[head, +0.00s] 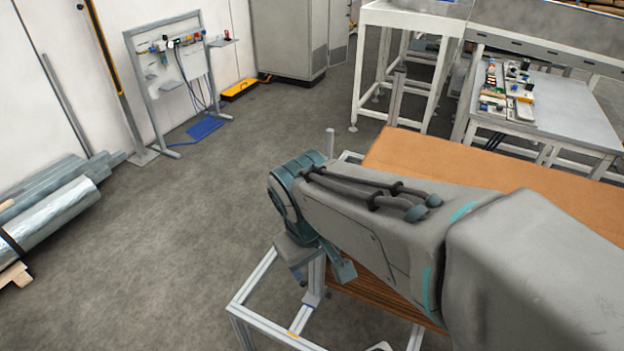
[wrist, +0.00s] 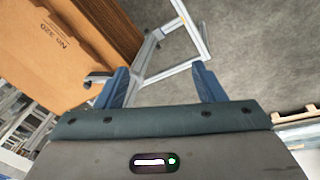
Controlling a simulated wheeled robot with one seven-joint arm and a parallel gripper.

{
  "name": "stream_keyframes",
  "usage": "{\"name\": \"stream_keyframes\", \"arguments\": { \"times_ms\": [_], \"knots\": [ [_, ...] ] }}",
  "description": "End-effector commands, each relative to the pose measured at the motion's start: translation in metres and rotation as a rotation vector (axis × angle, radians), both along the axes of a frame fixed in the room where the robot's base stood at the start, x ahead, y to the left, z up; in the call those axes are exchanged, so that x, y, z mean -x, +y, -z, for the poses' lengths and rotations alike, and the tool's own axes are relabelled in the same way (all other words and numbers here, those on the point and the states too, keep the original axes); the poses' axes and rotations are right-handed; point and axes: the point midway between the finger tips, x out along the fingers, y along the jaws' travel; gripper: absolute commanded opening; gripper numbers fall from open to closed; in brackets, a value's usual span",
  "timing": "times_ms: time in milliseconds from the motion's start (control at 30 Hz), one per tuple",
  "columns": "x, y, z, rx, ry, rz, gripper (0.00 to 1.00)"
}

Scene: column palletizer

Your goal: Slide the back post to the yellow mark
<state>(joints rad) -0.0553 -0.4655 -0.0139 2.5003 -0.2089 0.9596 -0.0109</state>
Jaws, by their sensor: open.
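A pale metal frame of rails stands low in the head view, with a small yellow-orange mark (head: 293,333) on its front rail. A grey upright post (head: 316,272) rises from the frame beside the brown stack; my arm hides its upper part. A grey post top (head: 330,143) shows behind my arm, and I cannot tell whether it belongs to the same post. My gripper (head: 322,274) hangs by the post, partly hidden by my arm. In the wrist view my gripper (wrist: 162,78) has its blue fingers wide apart, with frame rails (wrist: 172,70) beyond them.
A brown cardboard stack (head: 470,170) lies right of the frame, under my arm; its printed top (wrist: 45,50) fills the wrist view's upper left. Another grey post (head: 396,96) stands behind it. A worktable (head: 570,115) is at the right. Open floor lies left.

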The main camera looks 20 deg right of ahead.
Motion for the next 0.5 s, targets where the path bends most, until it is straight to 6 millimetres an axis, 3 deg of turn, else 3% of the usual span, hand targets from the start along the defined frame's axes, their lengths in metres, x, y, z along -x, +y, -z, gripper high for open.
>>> {"name": "stream_keyframes", "arguments": {
  "times_ms": [100, 267, 500],
  "knots": [
    [0.000, -0.028, 0.031, 0.199, 0.192, -0.136, 0.63],
    [-0.010, -0.067, 0.052, 0.493, 0.425, -0.342, 0.63],
    [-0.061, -0.098, 0.067, 0.956, 0.700, -0.705, 0.63]
  ]
}}
